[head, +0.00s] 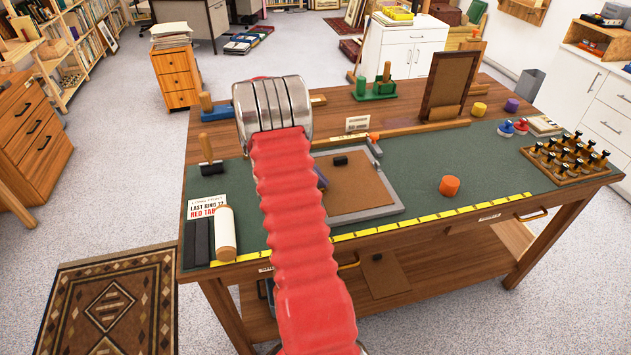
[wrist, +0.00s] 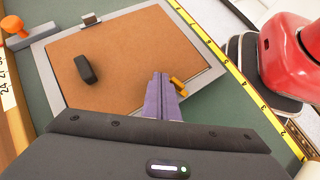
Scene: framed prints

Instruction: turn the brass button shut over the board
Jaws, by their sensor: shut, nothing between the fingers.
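A grey frame (head: 390,210) lies flat on the green bench mat with a brown board (head: 362,185) inside it; both show in the wrist view, frame (wrist: 50,60) and board (wrist: 125,50). The small brass button (wrist: 179,87) is at the frame's lower-right side in the wrist view, lying across the line between board and frame. How far it reaches over the board is partly hidden by my fingers. My gripper (wrist: 160,82) is shut and empty, its purple fingertips just left of the button; touching or apart, I cannot tell. In the head view my arm mostly hides my gripper (head: 322,178).
A black block (wrist: 86,69) sits on the board. A dark clip (wrist: 90,18) is on the frame's far side. A yellow measuring tape (head: 430,219) runs along the bench front.

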